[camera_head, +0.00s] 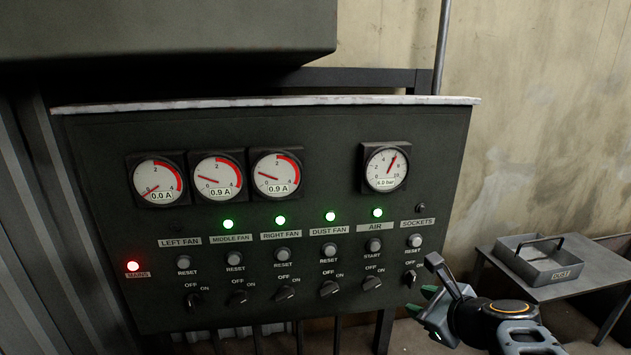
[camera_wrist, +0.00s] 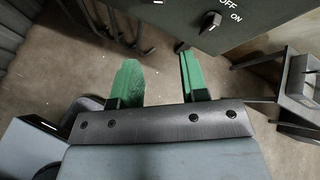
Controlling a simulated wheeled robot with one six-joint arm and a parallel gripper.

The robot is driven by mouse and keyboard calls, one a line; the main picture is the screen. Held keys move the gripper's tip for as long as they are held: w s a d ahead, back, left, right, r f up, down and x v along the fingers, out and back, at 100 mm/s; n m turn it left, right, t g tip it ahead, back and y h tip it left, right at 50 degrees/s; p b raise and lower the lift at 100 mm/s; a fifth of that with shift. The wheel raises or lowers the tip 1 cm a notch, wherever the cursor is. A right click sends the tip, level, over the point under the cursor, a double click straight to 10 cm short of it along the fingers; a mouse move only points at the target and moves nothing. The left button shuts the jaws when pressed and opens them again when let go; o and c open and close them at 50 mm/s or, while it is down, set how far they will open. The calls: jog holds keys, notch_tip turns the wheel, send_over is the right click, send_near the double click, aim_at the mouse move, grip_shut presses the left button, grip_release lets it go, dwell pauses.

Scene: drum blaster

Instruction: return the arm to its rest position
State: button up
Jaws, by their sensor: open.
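My gripper (camera_head: 421,301) is at the lower right of the control panel (camera_head: 110,225), below and near the sockets switch (camera_head: 410,278). Its two green fingers stand apart with nothing between them. In the wrist view the gripper (camera_wrist: 160,72) is open over bare floor, with the panel's lower edge and one rotary switch (camera_wrist: 210,22) beyond the fingers. My arm comes in from the lower right of the head view. Whether a finger touches the panel cannot be told.
The panel's red mains lamp (camera_head: 133,266) is lit, and so are green lamps over middle fan, right fan, dust fan and air. The left fan gauge (camera_head: 158,182) reads 0.0 A. A dust tray (camera_head: 565,273) stands on a small table (camera_head: 545,293) at right. A dark box overhangs the panel.

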jog(key=s+a+r+n+g+h+p, duration=0.1)
jog(key=s+a+r+n+g+p, duration=0.1)
jog(key=n, duration=0.7)
jog(key=s+a+r+n+g+h+p, duration=0.1)
jog(key=s+a+r+n+g+p, duration=0.1)
jog(key=n+p, duration=0.5)
jog(key=s+a+r+n+g+h+p, duration=0.2)
jog(key=s+r+n+g+p, duration=0.1)
jog(key=n, duration=0.8)
jog(key=p+v, duration=0.2)
jog(key=v, duration=0.1)
jog(key=shift+s+a+r, duration=0.2)
jog(key=shift+s, duration=0.1)
